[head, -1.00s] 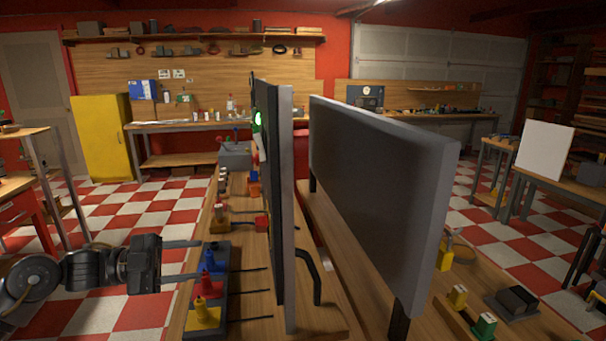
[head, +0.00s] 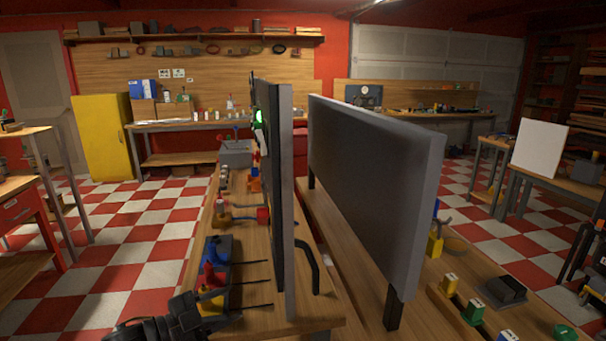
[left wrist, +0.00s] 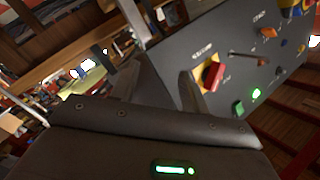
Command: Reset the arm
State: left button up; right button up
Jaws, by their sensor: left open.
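My left gripper (head: 222,302) is low in the head view, near the front left edge of the long bench. Its two fingers are apart with nothing between them. In the left wrist view the fingers (left wrist: 160,84) stand apart in front of a grey control panel (left wrist: 205,35). The panel carries a red rotary switch (left wrist: 212,76) on a yellow plate, just right of the right finger; I cannot tell whether they touch. My right gripper is in neither view.
The bench bears a tall dark panel (head: 288,200) and a grey board (head: 370,180). A yellow cabinet (head: 102,135) is at the back left. The checkered floor at left is clear.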

pick_arm(q)
jog(key=s+a+f+n+y, duration=0.4)
jog(key=s+f+n+y, duration=0.7)
jog(key=f, duration=0.5)
jog(key=s+a+f+n+g+y, duration=0.1)
jog(key=s+f+n+g, duration=0.15)
jog(key=s, duration=0.45)
jog(key=s+a+f+n+g+y, duration=0.1)
jog(key=s+f+g, duration=0.15)
jog(key=s, duration=0.55)
jog(key=s+a+f+n+g, duration=0.2)
jog(key=s+g, duration=0.1)
jog(key=s, duration=0.4)
notch_tip(320, 180, down, 24)
jog(key=p, duration=0.2)
jog(key=s+a+f+g+p, duration=0.1)
jog(key=s+a+f, duration=0.3)
jog(key=s+f, duration=1)
jog(key=shift+s+f+m+g+y, duration=0.3)
jog(key=shift+s+m+g+y, duration=0.15)
jog(key=shift+s, duration=0.7)
jog(key=shift+c, duration=1)
jog(key=shift+d, duration=0.1)
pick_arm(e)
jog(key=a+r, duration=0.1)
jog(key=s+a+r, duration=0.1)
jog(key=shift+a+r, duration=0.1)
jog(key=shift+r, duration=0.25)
